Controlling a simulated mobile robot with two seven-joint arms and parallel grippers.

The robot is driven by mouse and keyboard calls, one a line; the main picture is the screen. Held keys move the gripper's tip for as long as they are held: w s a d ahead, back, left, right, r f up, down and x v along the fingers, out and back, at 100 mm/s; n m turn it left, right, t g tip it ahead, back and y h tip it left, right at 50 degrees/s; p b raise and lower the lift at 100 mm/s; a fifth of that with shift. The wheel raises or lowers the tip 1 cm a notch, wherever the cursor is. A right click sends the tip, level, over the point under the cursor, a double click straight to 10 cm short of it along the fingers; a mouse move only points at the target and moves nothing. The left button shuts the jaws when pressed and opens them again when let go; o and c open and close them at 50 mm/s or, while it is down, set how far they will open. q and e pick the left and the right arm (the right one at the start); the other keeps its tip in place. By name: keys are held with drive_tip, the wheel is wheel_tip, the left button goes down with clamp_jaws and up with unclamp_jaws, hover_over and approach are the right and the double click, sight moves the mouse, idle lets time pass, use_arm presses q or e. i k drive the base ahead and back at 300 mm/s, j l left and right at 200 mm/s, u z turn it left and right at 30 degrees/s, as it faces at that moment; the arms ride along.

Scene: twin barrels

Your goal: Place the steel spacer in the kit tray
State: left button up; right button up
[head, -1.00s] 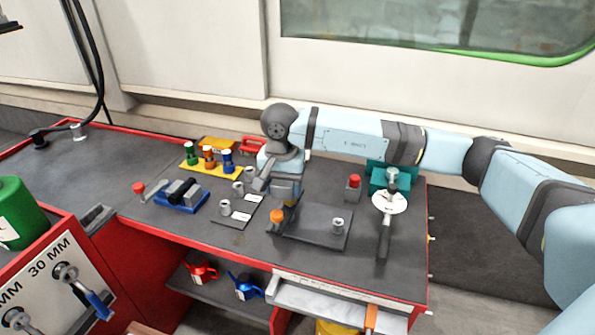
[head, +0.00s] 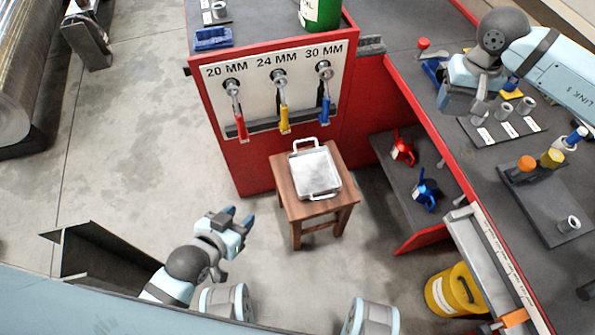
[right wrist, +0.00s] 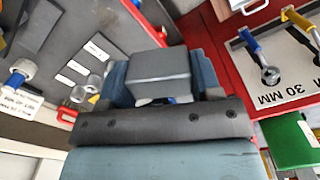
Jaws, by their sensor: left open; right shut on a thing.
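A shiny steel tray (head: 332,185) with two white handles lies on a wooden stool in the head view; I take it as the kit tray. My right gripper (head: 462,100) is over the bench near the blue vise. Steel cylinders (head: 526,105) stand by white labels on a dark mat beside the gripper. My left gripper (head: 236,220) is open and empty above the floor, left of the stool.
A red cabinet with hanging wrenches (head: 282,100) stands behind the stool. The bench's red edge (head: 440,125) lies between the right gripper and the stool. A yellow bucket (head: 452,292) stands at lower right.

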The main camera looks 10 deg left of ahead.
sight(314, 174)
drive_tip(key=u, duration=1.45)
drive_tip(key=l+u, duration=0.2)
drive_tip(key=l, duration=0.2)
drive_tip(key=i+l+u, duration=0.15)
drive_tip(key=l, duration=0.3)
